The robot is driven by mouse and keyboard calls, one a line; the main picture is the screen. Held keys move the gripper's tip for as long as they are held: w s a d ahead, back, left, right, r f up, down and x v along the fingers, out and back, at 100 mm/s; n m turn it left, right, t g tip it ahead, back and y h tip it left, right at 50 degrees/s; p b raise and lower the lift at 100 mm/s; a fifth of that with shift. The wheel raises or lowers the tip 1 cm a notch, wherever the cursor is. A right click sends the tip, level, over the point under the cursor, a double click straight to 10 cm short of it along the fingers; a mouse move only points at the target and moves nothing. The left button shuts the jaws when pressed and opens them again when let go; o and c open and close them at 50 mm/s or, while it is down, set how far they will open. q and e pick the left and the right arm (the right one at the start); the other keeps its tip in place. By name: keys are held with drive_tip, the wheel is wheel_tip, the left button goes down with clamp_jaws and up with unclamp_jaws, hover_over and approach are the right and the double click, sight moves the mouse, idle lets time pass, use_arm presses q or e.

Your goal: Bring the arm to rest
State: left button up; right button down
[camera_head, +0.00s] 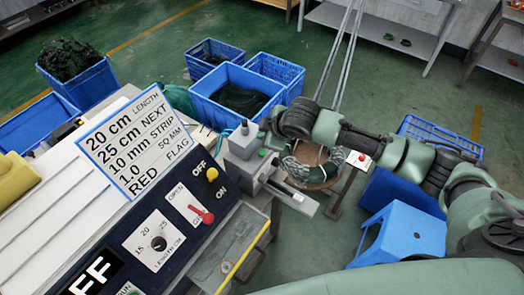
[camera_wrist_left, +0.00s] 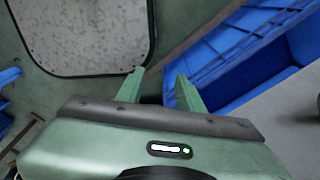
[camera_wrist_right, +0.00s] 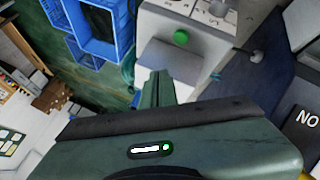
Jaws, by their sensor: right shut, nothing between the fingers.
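My right arm comes in from the right in the head view and reaches over to a small grey machine (camera_head: 243,143). My right gripper (camera_head: 266,128) is small there, at the machine's back right. In the right wrist view, the fingers of my right gripper (camera_wrist_right: 158,88) are together and empty, in front of the grey machine (camera_wrist_right: 188,22) with its green button (camera_wrist_right: 181,37). I cannot tell whether they touch it. My left gripper (camera_wrist_left: 158,90) shows only in the left wrist view, with its fingers apart and nothing between them.
A control panel (camera_head: 140,205) with a sign board (camera_head: 134,140) stands at the left. A coil of green cable (camera_head: 310,166) lies below my right arm. Blue crates (camera_head: 235,92) stand behind, and a blue stool (camera_head: 405,232) at the right. Open floor (camera_head: 400,85) lies beyond.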

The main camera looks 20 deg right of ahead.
idle(0.5)
drive_tip(key=s+a+f+m+g+y, duration=0.1)
drive_tip(key=s+a+f+m, duration=0.15)
drive_tip(key=s+a, duration=0.75)
drive_tip(key=s+d+f+m+g+h, duration=0.1)
drive_tip(key=s+d+m, duration=0.3)
drive_tip(key=s+d, duration=0.5)
drive_tip(key=s+d+f+m+g+h, duration=0.15)
drive_tip(key=s+d+m, duration=0.25)
drive_tip(key=s, duration=0.9)
wheel_tip(320, 180, down, 30)
drive_tip(key=g+b, duration=0.1)
drive_tip(key=b, duration=0.5)
drive_tip(key=s+d+f+b, duration=0.1)
drive_tip(key=s+f+b, duration=0.1)
drive_tip(key=s+f, duration=0.7)
drive_tip(key=s+d+f+g+b, duration=0.1)
drive_tip(key=s+d+f+b, duration=0.1)
drive_tip(key=s+f, duration=0.7)
wheel_tip(320, 180, down, 5)
drive_tip(key=shift+s+f+h+b, duration=0.15)
drive_tip(key=shift+s+h+b, duration=0.05)
drive_tip(key=shift+h+b, duration=0.15)
